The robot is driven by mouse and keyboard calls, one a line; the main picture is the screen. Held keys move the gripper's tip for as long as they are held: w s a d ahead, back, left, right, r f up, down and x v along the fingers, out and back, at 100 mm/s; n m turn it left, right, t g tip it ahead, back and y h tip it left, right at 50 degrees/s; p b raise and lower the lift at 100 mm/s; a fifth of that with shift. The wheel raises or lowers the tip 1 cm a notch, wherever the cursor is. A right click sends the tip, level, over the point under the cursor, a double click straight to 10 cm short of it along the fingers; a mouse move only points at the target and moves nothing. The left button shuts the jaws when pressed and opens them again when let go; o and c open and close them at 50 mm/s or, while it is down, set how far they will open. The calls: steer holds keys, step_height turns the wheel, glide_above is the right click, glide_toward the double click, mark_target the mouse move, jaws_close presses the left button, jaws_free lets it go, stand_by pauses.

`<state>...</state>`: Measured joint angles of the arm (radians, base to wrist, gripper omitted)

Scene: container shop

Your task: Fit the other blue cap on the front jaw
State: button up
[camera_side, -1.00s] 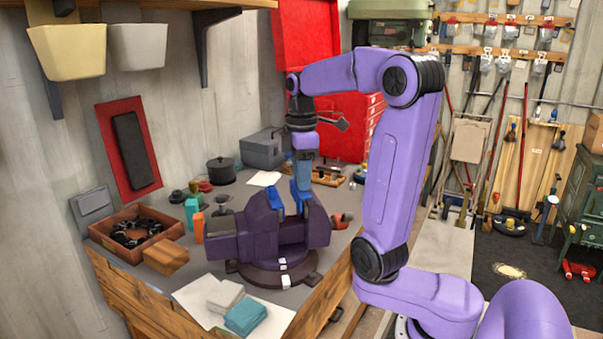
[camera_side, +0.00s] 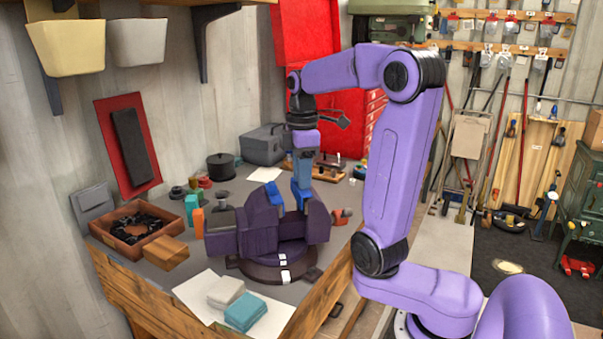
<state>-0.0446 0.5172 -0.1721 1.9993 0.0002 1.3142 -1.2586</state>
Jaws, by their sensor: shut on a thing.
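A dark purple bench vise (camera_side: 252,233) stands on a round base on the workbench, its two jaws apart. One blue cap (camera_side: 274,196) sits at the top of the left jaw, tilted in the picture. My gripper (camera_side: 301,186) points straight down over the vise, shut on the other blue cap (camera_side: 300,200). That cap is upright, close against the inner side of the right jaw (camera_side: 318,218). Whether it touches or is seated on that jaw, I cannot tell. The fingertips are small and partly merge with the blue cap.
A wooden tray of black parts (camera_side: 112,234), a wooden block (camera_side: 166,253), and orange and teal bottles stand left of the vise. Folded cloths (camera_side: 245,312) lie in front. A black pot (camera_side: 221,167) and grey box (camera_side: 263,145) stand behind.

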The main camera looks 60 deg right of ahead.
steer(key=shift+f, duration=0.1)
stand_by(0.7)
steer(key=o, duration=1)
steer(key=shift+r, duration=3)
